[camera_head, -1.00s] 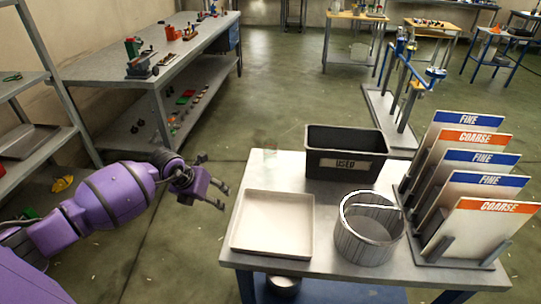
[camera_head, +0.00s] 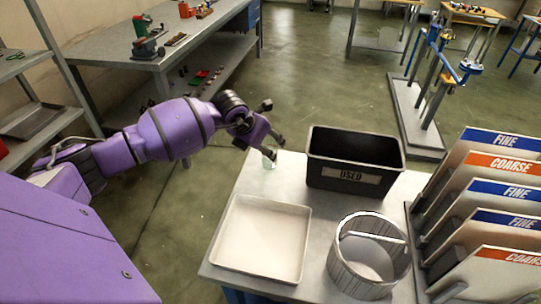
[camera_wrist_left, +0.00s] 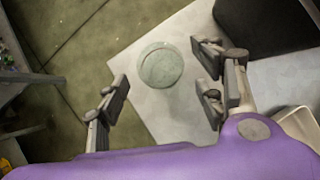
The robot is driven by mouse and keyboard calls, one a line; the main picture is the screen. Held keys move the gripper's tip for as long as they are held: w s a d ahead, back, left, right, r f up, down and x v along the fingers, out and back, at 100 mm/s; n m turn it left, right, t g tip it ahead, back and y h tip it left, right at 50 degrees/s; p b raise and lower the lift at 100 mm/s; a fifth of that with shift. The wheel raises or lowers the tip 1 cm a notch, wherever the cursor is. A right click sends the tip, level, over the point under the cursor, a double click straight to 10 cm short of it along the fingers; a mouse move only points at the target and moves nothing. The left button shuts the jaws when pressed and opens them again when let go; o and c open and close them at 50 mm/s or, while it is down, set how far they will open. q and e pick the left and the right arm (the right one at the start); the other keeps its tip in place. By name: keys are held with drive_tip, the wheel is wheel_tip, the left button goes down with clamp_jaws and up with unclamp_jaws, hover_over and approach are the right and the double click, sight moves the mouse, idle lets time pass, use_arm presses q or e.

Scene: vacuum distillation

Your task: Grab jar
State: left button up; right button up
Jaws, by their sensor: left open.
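A small clear glass jar (camera_head: 269,158) stands on the far left corner of the grey table (camera_head: 232,200), partly hidden by my left gripper. My left gripper (camera_head: 277,147) is open and beside the jar in the head view. In the left wrist view the jar (camera_wrist_left: 160,67) shows as a round, pale green, see-through shape on the table corner. There it lies ahead of the open, empty fingers of my left gripper (camera_wrist_left: 165,98), roughly between their two sides. My right gripper is not in view.
A black bin marked USED (camera_head: 352,162) stands right of the jar. A white tray (camera_head: 262,238) and a round ribbed basket (camera_head: 368,258) are nearer. A rack of FINE and COARSE sheets (camera_head: 485,200) stands at right. A workbench (camera_head: 165,45) is behind.

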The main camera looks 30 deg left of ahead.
use_arm(q)
drive_tip(key=x, duration=0.4)
drive_tip(key=shift+s+d+f, duration=0.1)
drive_tip(key=shift+s+d, duration=0.05)
drive_tip(key=shift+d, duration=0.05)
drive_tip(key=shift+f, duration=0.25)
drive_tip(key=c, duration=1.1)
drive_tip(key=shift+c, duration=1.1)
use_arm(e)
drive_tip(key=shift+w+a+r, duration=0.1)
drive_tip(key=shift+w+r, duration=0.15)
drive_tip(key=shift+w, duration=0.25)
use_arm(q)
drive_tip(key=shift+r, duration=0.1)
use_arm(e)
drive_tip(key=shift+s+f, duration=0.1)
